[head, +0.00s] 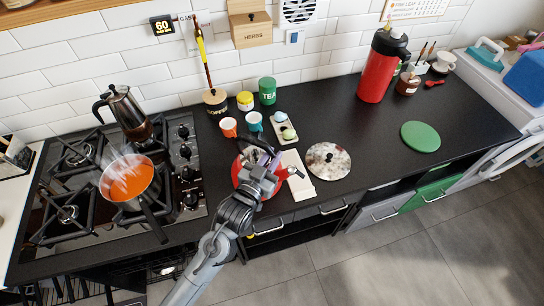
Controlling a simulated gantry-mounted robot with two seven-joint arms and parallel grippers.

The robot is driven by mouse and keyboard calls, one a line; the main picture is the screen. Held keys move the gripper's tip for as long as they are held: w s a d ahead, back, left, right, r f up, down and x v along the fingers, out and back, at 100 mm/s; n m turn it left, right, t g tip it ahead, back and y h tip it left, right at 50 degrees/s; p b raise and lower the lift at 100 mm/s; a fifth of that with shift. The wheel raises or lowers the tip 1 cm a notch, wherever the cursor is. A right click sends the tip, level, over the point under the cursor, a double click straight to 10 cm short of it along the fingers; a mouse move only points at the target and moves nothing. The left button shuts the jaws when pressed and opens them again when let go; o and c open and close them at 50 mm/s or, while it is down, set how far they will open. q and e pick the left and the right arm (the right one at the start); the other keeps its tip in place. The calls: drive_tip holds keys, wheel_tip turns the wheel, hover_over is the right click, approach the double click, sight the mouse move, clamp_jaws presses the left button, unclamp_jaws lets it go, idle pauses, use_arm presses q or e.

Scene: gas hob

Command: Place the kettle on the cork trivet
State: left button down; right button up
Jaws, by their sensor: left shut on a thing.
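A red rounded vessel, which looks like the kettle (237,172), is at my left gripper (268,160) on the counter just right of the hob. The gripper is shut on it from above. My arm and gripper cover most of the kettle, so I cannot tell whether it touches the counter. A round green mat (420,137) lies flat further right. My right gripper is not in view.
A pan of orange soup (130,180) and a moka pot (126,115) stand on the hob. A white board (297,178), cups (228,127) and a green tea tin (267,91) are close to the gripper. A red flask (378,70) stands at the back; the counter between the mats is clear.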

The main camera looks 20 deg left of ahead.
use_arm(q)
drive_tip(key=shift+r, duration=0.15)
drive_tip(key=c, duration=1.3)
unclamp_jaws()
drive_tip(key=shift+f, duration=0.25)
drive_tip(key=shift+c, duration=0.2)
drive_tip(key=shift+o, duration=1.3)
drive_tip(key=shift+r, duration=0.15)
